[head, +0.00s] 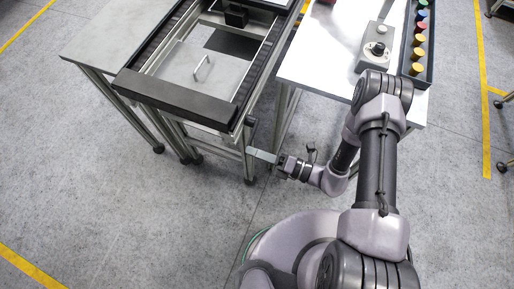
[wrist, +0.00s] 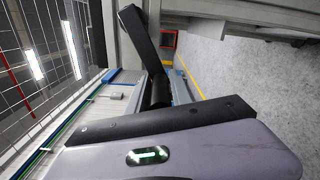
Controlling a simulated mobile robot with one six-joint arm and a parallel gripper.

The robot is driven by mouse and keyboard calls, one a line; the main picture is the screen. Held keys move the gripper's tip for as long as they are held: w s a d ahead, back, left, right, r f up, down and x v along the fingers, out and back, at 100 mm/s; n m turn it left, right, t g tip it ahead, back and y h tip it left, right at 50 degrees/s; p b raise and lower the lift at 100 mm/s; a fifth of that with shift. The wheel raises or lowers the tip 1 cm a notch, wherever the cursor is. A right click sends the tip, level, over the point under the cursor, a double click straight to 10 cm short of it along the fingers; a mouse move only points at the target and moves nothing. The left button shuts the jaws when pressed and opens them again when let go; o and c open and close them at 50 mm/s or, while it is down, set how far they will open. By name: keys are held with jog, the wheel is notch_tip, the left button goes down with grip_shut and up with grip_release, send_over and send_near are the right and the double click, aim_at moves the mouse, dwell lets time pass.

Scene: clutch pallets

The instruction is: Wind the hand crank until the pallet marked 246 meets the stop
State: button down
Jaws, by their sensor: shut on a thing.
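A grey pallet (head: 197,68) with a bar handle lies between the dark rails of the conveyor frame (head: 262,60). I cannot read any number on it. A thick black bar (head: 175,98) spans the near end of the frame; I cannot tell if it is the stop. My gripper (head: 263,156) is low beside the frame's near right leg. In the wrist view the black crank arm (wrist: 138,38) runs down to a dark grip (wrist: 159,90), and my gripper is shut on that grip.
A white-topped table (head: 325,50) stands to the right, with a control box (head: 374,57) and a tray of several coloured knobs (head: 417,55). A grey side table (head: 100,40) stands left. The floor in front is clear.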

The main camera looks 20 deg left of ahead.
jog(key=shift+s+r+m, duration=0.1)
jog(key=shift+r+m, duration=0.4)
jog(key=shift+m, duration=0.1)
jog(key=shift+s+r+p, duration=0.15)
jog(key=shift+r+p, duration=0.15)
jog(key=shift+p, duration=0.15)
jog(key=shift+r, duration=0.1)
jog(key=c, duration=1.3)
grip_release()
jog(key=shift+o, duration=0.2)
jog(key=s+d+p, duration=0.1)
jog(key=d+p, duration=0.1)
jog(key=d, duration=1.5)
jog(key=shift+s+d, duration=0.2)
jog(key=shift+s, duration=0.05)
